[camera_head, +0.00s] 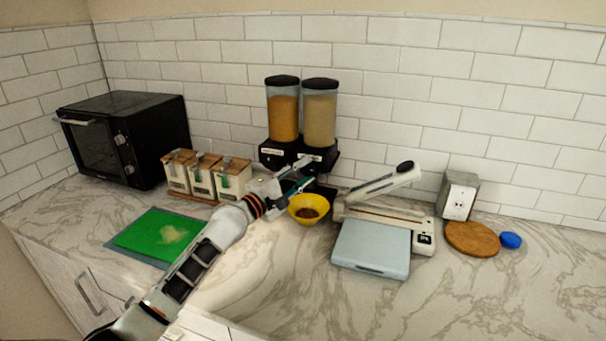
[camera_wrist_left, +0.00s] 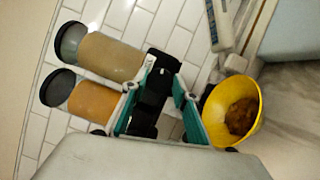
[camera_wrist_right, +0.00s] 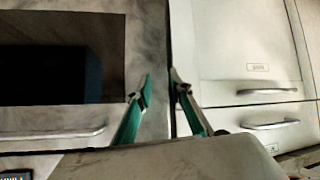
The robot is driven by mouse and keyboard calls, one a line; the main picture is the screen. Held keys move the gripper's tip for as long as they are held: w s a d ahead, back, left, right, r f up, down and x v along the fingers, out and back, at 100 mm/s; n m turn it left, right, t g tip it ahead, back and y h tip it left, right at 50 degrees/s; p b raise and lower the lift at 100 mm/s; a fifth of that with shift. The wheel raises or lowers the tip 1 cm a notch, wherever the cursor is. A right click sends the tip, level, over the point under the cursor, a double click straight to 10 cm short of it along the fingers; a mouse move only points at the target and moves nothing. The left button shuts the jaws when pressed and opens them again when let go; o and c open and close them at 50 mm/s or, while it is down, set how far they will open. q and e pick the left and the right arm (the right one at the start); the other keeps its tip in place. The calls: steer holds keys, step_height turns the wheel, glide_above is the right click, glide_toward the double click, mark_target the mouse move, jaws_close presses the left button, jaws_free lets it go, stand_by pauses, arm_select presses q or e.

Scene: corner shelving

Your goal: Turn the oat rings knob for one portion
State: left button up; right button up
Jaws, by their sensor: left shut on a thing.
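Two clear dispensers with black lids stand against the back wall, one with orange-brown contents (camera_head: 283,112) and one with tan contents (camera_head: 319,118). They share a black base (camera_head: 275,155) with small labels that I cannot read. My left gripper (camera_head: 303,174) reaches the front of this base and is shut on a dark knob there; the fingers hide most of the knob. In the left wrist view its green fingers (camera_wrist_left: 155,90) straddle the black part. A yellow bowl (camera_head: 296,212) with brown bits inside stands below the dispensers. My right gripper (camera_wrist_right: 162,80) is open and empty.
A black oven (camera_head: 125,140), several lidded canisters (camera_head: 203,176) and a green board (camera_head: 150,238) are at left. A grey-white appliance (camera_head: 372,246), a metal box (camera_head: 458,197), a round wooden board (camera_head: 472,240) and a blue object (camera_head: 511,240) are at right. Cabinet fronts (camera_wrist_right: 245,60) face my right gripper.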

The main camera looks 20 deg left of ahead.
arm_select(q)
steer(key=shift+m+g, duration=0.4)
steer(key=shift+m, duration=0.6)
steer(key=o, duration=1.1)
steer(key=shift+c, duration=0.2)
steer(key=shift+s, duration=0.1)
steer(key=v, duration=1.2)
steer(key=shift+r, duration=0.25)
